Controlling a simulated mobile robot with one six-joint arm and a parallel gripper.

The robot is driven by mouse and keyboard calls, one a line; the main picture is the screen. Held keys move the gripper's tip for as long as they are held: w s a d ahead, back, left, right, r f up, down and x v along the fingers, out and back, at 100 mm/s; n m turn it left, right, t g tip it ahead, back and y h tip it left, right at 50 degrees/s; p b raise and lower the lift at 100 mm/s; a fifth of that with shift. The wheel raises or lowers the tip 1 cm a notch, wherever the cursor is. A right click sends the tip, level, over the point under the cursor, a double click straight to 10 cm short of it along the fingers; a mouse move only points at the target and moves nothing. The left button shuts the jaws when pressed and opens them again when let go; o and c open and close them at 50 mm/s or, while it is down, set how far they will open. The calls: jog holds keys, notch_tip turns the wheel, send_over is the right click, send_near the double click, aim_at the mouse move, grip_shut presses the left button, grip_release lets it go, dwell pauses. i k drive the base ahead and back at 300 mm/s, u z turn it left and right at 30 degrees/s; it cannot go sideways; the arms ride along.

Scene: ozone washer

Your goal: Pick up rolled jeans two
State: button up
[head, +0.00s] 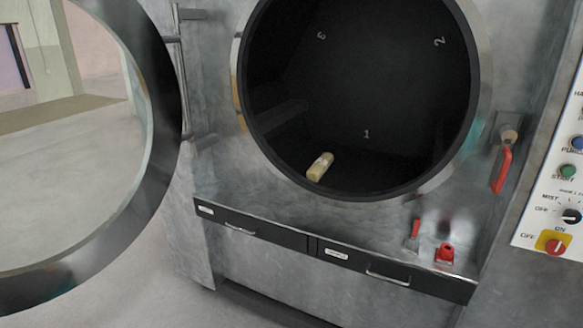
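One small pale yellow-beige rolled item (320,167) lies inside the dark drum (400,80) of the washer, at the bottom near the front rim, left of the number 1. It looks like a rolled piece of cloth, but I cannot tell which of the rolled jeans it is. No second roll shows. My gripper is not in view.
The round glass door (150,130) stands open at the left. Below the opening are a metal ledge and two black drawers (260,230) with handles. Red-handled levers (503,168) and a control panel (555,190) are at the right. The drum opening is unobstructed.

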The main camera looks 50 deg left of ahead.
aim_at(321, 165)
jog(key=z, duration=0.85)
jog(key=k, duration=0.15)
jog(key=u, duration=2.5)
jog(key=k, duration=0.95)
jog(key=z, duration=0.2)
jog(key=i, duration=0.65)
jog(key=u, duration=0.05)
